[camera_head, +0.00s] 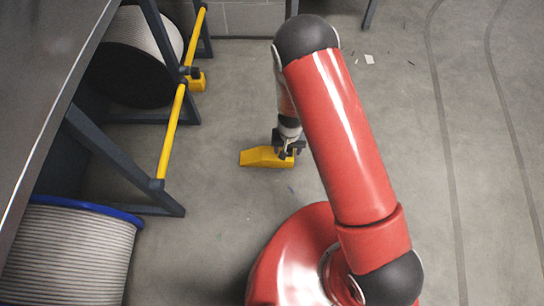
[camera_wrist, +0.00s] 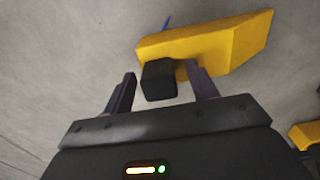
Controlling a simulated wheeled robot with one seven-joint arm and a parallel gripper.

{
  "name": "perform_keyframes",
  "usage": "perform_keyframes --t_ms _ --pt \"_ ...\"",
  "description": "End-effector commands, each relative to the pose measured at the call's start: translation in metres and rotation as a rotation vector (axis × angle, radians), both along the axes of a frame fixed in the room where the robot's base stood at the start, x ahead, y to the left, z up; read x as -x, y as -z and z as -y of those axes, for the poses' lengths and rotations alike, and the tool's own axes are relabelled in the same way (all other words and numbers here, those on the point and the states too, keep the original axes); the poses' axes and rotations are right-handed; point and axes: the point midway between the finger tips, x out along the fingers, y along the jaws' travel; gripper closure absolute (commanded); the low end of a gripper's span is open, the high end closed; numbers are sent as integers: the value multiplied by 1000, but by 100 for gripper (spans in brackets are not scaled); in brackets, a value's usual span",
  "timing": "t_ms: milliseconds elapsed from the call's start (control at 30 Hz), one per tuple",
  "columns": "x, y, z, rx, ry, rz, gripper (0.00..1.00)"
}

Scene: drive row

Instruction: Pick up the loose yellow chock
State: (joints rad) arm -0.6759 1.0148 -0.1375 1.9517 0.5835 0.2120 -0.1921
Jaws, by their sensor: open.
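The loose yellow chock (camera_head: 262,158) is a wedge lying on the concrete floor, just below my gripper (camera_head: 290,150) in the head view. In the wrist view the yellow chock (camera_wrist: 215,42) lies beyond the fingertips, with a black block-shaped part (camera_wrist: 158,80) at its near side, between the fingers. My gripper (camera_wrist: 160,88) is open, one finger on each side of that black part. The right fingertip overlaps the yellow body in the picture; I cannot tell whether it touches.
A second yellow chock (camera_head: 197,82) sits by a dark rack frame with a yellow bar (camera_head: 172,130). Cable drums, one with a blue rim (camera_head: 85,208), stand at left under a dark surface (camera_head: 45,75). Open floor (camera_head: 470,150) lies to the right, with paper scraps at the back.

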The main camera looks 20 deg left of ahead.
Motion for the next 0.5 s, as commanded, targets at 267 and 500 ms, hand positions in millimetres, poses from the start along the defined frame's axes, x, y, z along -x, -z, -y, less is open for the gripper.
perform_keyframes --t_ms 267,500 --pt "0 0 0 0 0 -1 72" --pt "0 0 0 0 0 -1 100"
